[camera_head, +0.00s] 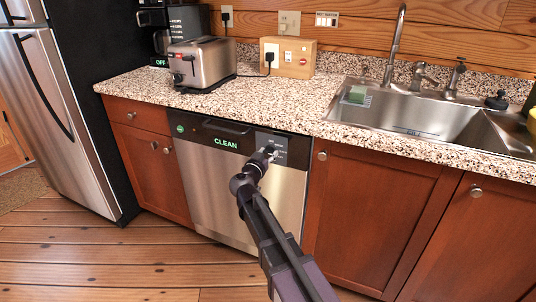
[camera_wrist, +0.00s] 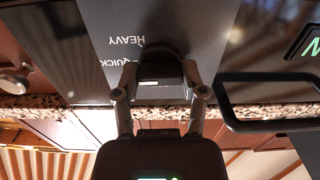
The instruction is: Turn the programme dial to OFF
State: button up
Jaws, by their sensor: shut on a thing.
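The dishwasher (camera_head: 240,190) has a steel front and a black top panel with a lit green CLEAN display (camera_head: 226,142). The programme dial (camera_wrist: 165,52) is a dark knob on a grey label plate (camera_wrist: 205,25) at the panel's right end. My gripper (camera_head: 267,152) reaches up to that plate in the head view and mostly covers the dial there. In the wrist view my gripper (camera_wrist: 160,82) has its two fingers on either side of the dial, shut on it. The upside-down words HEAVY and QUICK show beside the dial. An OFF mark and the dial's pointer cannot be made out.
The dishwasher handle (camera_head: 227,127) lies left of the dial. The granite counter (camera_head: 290,105) overhangs just above, with a toaster (camera_head: 202,63) and a sink (camera_head: 430,110). Wooden cabinets (camera_head: 365,210) flank the dishwasher. The plank floor (camera_head: 120,250) in front is clear.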

jog(key=n, duration=0.4)
jog(key=shift+n, duration=0.3)
jog(key=n, duration=0.4)
jog(key=shift+n, duration=0.3)
jog(key=n, duration=0.4)
jog(key=shift+n, duration=2.2)
jog(key=o, duration=1.1)
jog(key=shift+w, duration=0.1)
jog(key=shift+o, duration=0.3)
jog(key=shift+s, duration=0.2)
